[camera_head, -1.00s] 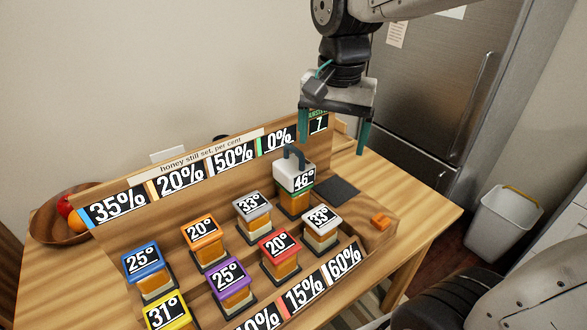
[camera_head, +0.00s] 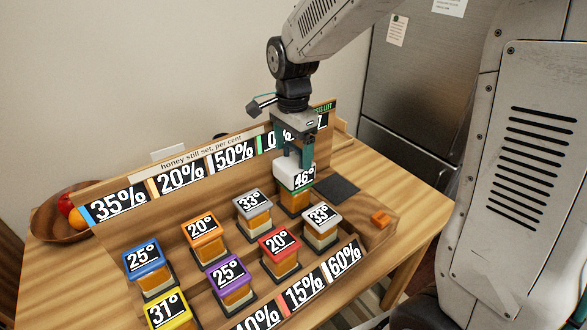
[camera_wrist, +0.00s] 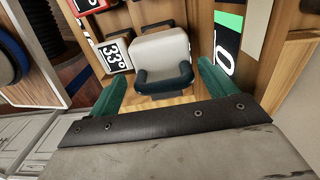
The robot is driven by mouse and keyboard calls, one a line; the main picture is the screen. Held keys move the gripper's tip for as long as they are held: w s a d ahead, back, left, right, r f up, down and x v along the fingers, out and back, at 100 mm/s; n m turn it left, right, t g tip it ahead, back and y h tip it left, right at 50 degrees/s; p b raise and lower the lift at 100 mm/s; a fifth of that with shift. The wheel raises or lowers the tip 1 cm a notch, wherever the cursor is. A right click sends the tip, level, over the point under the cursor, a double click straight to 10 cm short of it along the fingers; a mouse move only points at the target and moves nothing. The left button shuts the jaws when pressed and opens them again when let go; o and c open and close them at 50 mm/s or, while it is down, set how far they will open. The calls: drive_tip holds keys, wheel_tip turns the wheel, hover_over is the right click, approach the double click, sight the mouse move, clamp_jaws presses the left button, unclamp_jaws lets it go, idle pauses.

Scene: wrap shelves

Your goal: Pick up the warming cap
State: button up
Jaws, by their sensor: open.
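The warming cap (camera_head: 288,174) is a white block with a dark arched handle. It sits on top of the jar that reads 46° (camera_head: 293,200), at the right end of the back row. In the wrist view the white cap (camera_wrist: 158,45) and its dark handle (camera_wrist: 163,80) lie ahead, between the fingers. My gripper (camera_head: 294,160) is open and low over the cap, with one teal finger to each side of the handle. In the head view the fingers hide the handle. I cannot tell whether they touch the cap.
Several honey jars with coloured lids and temperature labels stand in the wooden rack. A percent board (camera_head: 195,171) rises close behind the cap. A dark square pad (camera_head: 337,188) is right of the capped jar. An orange piece (camera_head: 380,219) lies at the rack's right end.

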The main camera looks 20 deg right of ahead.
sight(294, 161)
drive_tip(key=f, duration=0.5)
drive_tip(key=shift+w+d, duration=0.2)
drive_tip(key=shift+d, duration=0.1)
drive_tip(key=c, duration=1.1)
